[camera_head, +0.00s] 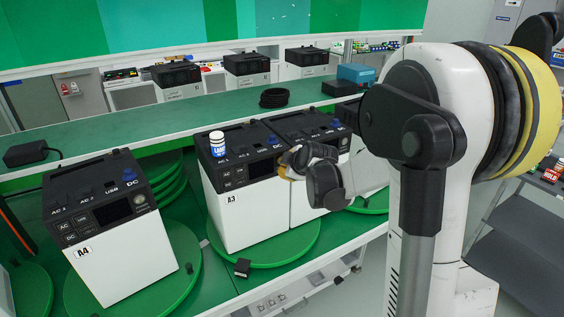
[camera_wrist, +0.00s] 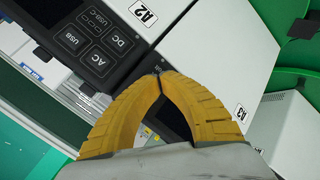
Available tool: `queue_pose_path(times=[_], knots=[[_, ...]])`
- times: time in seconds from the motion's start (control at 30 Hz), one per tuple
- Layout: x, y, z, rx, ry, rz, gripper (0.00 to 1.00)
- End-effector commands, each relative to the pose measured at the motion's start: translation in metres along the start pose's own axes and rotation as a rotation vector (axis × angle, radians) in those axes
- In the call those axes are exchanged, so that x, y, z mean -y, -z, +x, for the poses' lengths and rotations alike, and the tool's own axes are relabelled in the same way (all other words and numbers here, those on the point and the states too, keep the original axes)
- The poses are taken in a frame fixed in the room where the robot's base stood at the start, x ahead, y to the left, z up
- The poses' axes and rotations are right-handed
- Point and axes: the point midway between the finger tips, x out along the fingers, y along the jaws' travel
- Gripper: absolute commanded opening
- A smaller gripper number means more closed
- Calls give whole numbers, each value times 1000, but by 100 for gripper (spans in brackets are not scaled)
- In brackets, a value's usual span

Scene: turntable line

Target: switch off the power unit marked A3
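The A3 power unit (camera_head: 245,217) is a white box with a black sloped control panel and an "A3" label, standing on a green turntable. Its screen (camera_head: 262,168) looks dark. My gripper (camera_head: 285,170) is at the upper right of its panel, in front of the neighbouring unit. In the wrist view my yellow fingers (camera_wrist: 158,76) meet at the tips with nothing seen between them. They cover much of A3's panel; its white side with the label (camera_wrist: 240,112) shows to the right. The A2 unit's panel (camera_wrist: 90,45) shows its buttons on the left.
A blue-and-white can (camera_head: 217,143) stands on top of A3. The A4 unit (camera_head: 120,262) stands on its own turntable at the left. A black coil (camera_head: 273,97) and a blue box (camera_head: 356,73) are on the rear shelf. A3 and A2 stand close together.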

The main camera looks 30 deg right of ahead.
Motion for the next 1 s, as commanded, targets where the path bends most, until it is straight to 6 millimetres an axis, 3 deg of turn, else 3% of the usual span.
queue_pose_path(times=[1.0], knots=[[9,-9,-18,0,0,1,0]])
